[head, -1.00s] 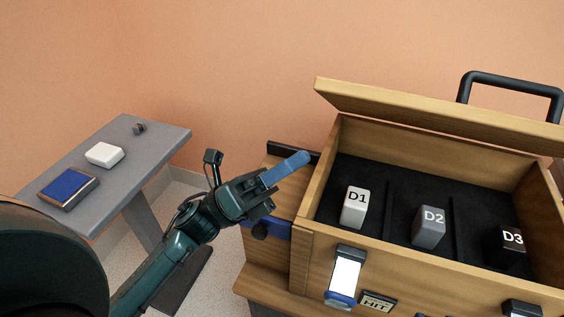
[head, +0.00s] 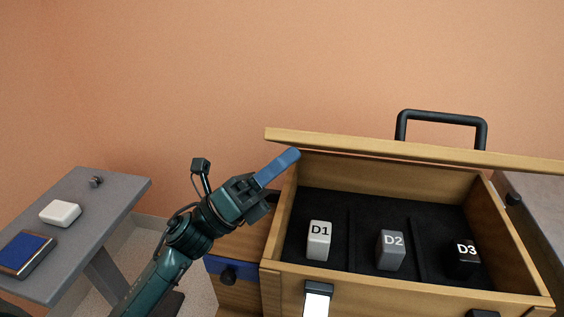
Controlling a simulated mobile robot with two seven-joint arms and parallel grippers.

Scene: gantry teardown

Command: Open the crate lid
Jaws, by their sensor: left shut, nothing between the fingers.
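The wooden crate (head: 400,288) stands at the right with its dark inside in view. Its wooden lid (head: 400,150) is raised, a slanting panel seen nearly edge-on above the crate's back. My left gripper (head: 290,158) is shut and empty, its blue fingers pointing up and right. The fingertips overlap the crate's rear left corner, just below the lid's left end; I cannot tell whether they touch. A bright latch (head: 317,298) shows on the crate's front, cut by the bottom edge. My right gripper is out of view.
Blocks D1 (head: 319,240), D2 (head: 391,250) and D3 (head: 465,258) sit inside the crate. A black handle (head: 440,115) rises behind the lid. A grey table (head: 95,225) at the left holds a white box (head: 60,213) and a blue-topped item (head: 25,252).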

